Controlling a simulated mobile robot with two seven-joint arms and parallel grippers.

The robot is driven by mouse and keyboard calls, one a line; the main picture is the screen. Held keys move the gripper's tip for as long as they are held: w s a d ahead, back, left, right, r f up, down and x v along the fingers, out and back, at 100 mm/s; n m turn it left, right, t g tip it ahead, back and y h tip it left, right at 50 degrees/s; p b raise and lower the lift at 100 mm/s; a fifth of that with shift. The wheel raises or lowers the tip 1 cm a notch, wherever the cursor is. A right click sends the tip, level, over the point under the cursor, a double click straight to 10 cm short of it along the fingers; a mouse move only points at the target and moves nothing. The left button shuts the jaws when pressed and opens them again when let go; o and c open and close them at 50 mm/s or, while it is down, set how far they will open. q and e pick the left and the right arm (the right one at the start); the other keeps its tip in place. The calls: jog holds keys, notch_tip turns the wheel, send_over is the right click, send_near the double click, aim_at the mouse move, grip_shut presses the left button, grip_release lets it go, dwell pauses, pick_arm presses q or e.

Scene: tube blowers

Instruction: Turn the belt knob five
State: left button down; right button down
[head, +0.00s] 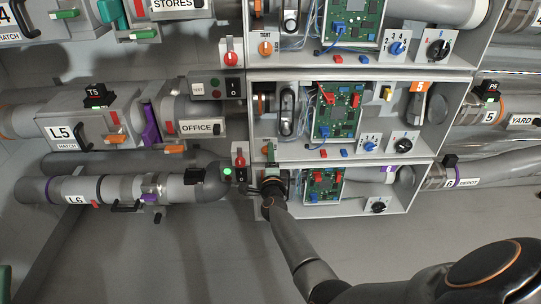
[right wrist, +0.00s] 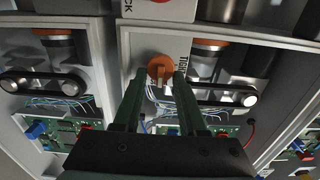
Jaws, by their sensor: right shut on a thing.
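The orange belt knob (head: 266,150) of row five sits on a pale plate at the left end of the middle open box. My right gripper (head: 270,165) reaches up to it from below. In the right wrist view, the orange knob (right wrist: 160,68) sits between the two dark green fingertips of my right gripper (right wrist: 160,80), which is shut on it. The knob's raised grip stands roughly upright in that view. The plate's printed lettering beside it is only partly readable. My left gripper is not in view.
The middle box (head: 340,157) holds a black belt (head: 287,112), a green circuit board (head: 338,110) and a black dial (head: 404,145). Similar boxes sit directly above and below. The OFFICE pipe (head: 195,105) runs left. Bare wall (head: 150,250) lies below.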

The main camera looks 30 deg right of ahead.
jog(key=c, duration=0.8)
grip_release()
jog(key=shift+a+f, duration=0.1)
jog(key=shift+a, duration=0.05)
jog(key=shift+o, duration=0.2)
